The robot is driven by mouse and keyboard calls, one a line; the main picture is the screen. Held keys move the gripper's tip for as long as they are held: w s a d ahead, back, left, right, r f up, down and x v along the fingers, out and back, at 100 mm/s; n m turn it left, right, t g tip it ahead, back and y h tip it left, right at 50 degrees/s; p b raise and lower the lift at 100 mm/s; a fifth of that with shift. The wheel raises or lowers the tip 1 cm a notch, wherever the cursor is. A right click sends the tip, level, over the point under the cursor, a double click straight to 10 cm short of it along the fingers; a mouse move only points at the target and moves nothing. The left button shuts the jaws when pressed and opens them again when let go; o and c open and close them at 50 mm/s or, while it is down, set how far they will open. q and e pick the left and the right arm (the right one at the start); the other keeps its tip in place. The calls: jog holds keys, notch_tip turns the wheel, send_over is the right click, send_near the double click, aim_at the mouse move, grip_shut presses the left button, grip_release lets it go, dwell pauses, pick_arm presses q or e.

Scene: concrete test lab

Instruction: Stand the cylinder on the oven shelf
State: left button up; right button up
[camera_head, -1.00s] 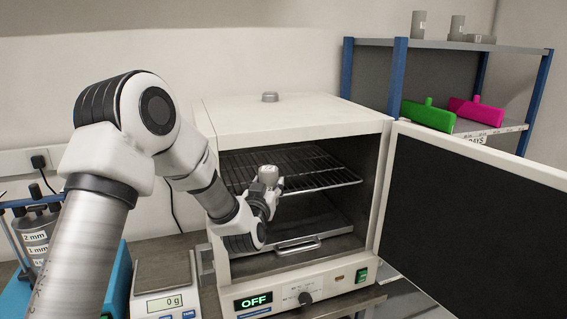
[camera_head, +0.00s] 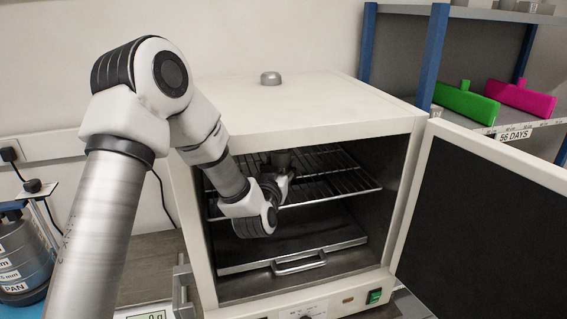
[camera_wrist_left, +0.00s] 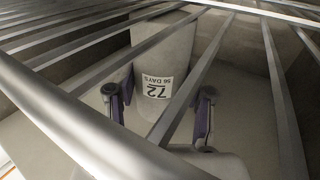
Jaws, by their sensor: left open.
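The cylinder (camera_wrist_left: 165,52) is pale grey with a label reading 72 and 56 DAYS. In the wrist view it stands between the two fingers of my left gripper (camera_wrist_left: 158,110), with a gap on each side. In the head view the cylinder (camera_head: 281,159) looks upright at the wire oven shelf (camera_head: 335,180), just past my left gripper (camera_head: 278,182), which is open. Shelf bars cross the wrist view in front of the cylinder. The contact under its base is hidden. My right gripper is not in view.
The oven (camera_head: 300,105) is open, its door (camera_head: 490,215) swung out to the right. A dark tray (camera_head: 300,245) with a handle lies below the shelf. The shelf's right part is clear. A blue-post rack (camera_head: 435,55) holding green and pink moulds stands behind the door.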

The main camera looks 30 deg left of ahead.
pick_arm(q)
jog(key=shift+o, duration=1.4)
jog(key=shift+s+d+r, duration=0.2)
jog(key=shift+s+r, duration=0.15)
jog(key=shift+s, duration=0.15)
jog(key=shift+s+r, duration=0.15)
jog(key=shift+s, duration=0.05)
jog(key=shift+w+a+f, duration=0.25)
jog(key=shift+w+f, duration=0.1)
jog(key=shift+w, duration=0.05)
jog(key=shift+w+f, duration=0.1)
jog(key=shift+f, duration=0.05)
jog(key=b+v, duration=0.3)
jog(key=v, duration=0.5)
jog(key=shift+d, duration=0.15)
jog(key=shift+r+b+v, duration=0.15)
jog(key=shift+b+v, duration=0.9)
jog(key=shift+b, duration=0.45)
jog(key=shift+r+b+v, duration=0.15)
jog(key=shift+b+v, duration=0.9)
jog(key=shift+b, duration=0.45)
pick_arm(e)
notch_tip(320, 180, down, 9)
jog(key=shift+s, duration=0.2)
